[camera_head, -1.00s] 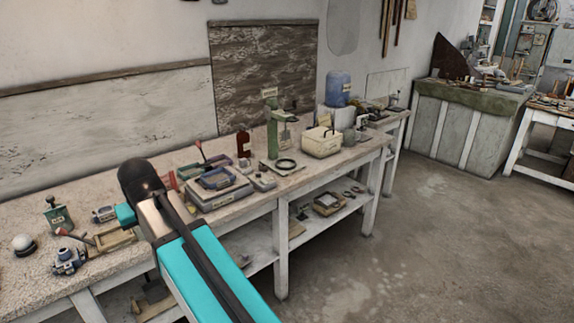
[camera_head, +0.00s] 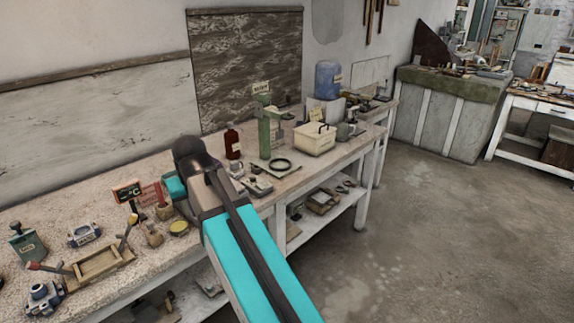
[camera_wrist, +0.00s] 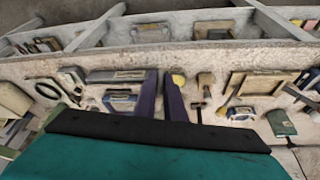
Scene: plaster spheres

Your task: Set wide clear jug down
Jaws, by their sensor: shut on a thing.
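My gripper (camera_wrist: 162,84) shows in the wrist view as two dark purple fingers, close together over the pale bench. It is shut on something. I cannot make out the outline of a clear jug between the fingers. In the head view my own arm hides the fingers and whatever they hold. The long workbench (camera_head: 62,212) has a speckled stone-like top, and my arm reaches over its front edge.
A tan wooden tray (camera_head: 103,262) and small tools crowd the bench left of my arm. Right of it stand a dark red bottle (camera_head: 232,143), a green stand (camera_head: 266,135), a cream box (camera_head: 314,139) and a blue water bottle (camera_head: 327,80). Bare bench shows along the back left.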

